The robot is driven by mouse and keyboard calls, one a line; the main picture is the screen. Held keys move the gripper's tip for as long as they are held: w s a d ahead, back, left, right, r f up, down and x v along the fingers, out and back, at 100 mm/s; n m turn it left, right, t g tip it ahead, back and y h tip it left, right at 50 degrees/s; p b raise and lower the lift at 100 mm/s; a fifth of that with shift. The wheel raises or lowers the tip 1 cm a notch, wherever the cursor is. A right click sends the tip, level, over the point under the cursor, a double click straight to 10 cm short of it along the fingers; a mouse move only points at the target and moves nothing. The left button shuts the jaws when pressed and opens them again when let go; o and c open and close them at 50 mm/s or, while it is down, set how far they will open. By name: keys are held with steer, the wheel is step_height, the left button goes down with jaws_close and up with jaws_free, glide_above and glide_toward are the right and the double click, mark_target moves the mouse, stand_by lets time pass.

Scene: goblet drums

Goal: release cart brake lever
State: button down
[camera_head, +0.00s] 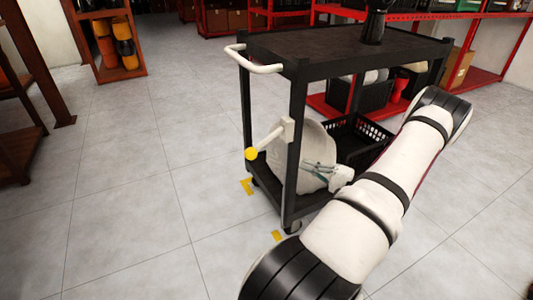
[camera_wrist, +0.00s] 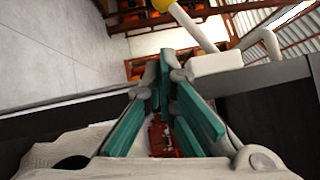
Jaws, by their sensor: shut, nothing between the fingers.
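The brake lever (camera_head: 268,141) is a white rod with a yellow knob (camera_head: 252,153), sticking out left and down from a white block on the cart's near post. In the wrist view, the lever (camera_wrist: 196,26) crosses the top beyond the fingers, its knob (camera_wrist: 165,4) at the top edge. The black cart (camera_head: 335,45) stands upright. My gripper (camera_head: 318,167), with teal finger pads, is right of the post and lower than the block. In the wrist view, my gripper (camera_wrist: 168,75) is shut and empty. It appears apart from the lever.
A pale rounded bulky object (camera_head: 300,150) and a black crate (camera_head: 355,137) sit on the cart's lower shelf, close to my gripper. A white push handle (camera_head: 250,62) juts left from the cart's top. The tiled floor (camera_head: 140,180) left of the cart is clear.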

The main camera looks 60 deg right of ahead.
mark_target(265, 141)
steer(key=w+a+r+b, duration=0.1)
steer(key=w+a+b, duration=0.1)
steer(key=w, duration=0.4)
steer(key=w+a+r+b, duration=0.1)
steer(key=w+a+b, duration=0.1)
steer(key=w, duration=0.4)
steer(key=shift+w+b, duration=0.2)
steer(key=shift+b, duration=0.15)
steer(key=shift+a+r, duration=0.1)
steer(key=shift+r, duration=0.05)
steer(key=shift+w+a+r+m+p, duration=0.15)
steer(key=shift+m+p, duration=0.15)
steer(key=shift+p, duration=0.15)
